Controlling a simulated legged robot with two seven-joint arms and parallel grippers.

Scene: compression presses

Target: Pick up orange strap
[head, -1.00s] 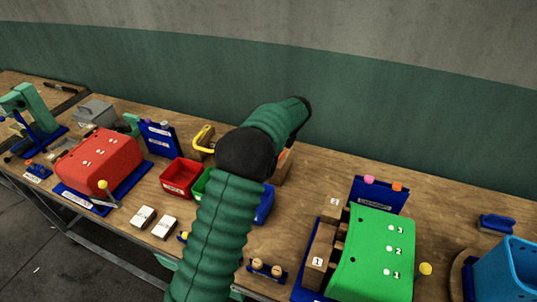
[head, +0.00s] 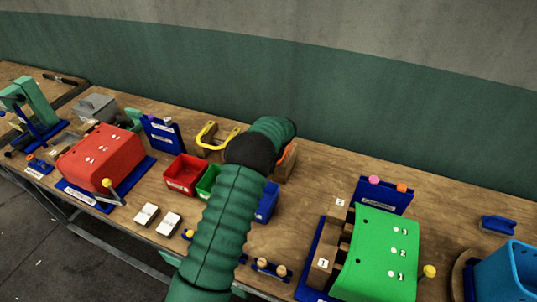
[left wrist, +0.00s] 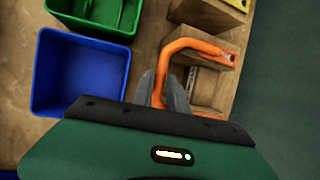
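The orange strap (left wrist: 195,45) is a curved loop mounted on a wooden block (left wrist: 212,88); only a small part of the strap (head: 290,152) shows behind my arm in the head view. My left gripper (left wrist: 163,92) has its two grey fingers on either side of the strap's near left leg. The fingers are close to the strap; whether they press on it is unclear. The strap still sits at its block. In the head view my left arm hides the gripper. My right gripper is in neither view.
A blue bin (left wrist: 75,72) and a green bin (left wrist: 100,8) stand left of the strap. A yellow strap (head: 213,136) on its block and a red bin (head: 184,174) are farther left. A green press (head: 380,255) stands right. The wall runs behind the table.

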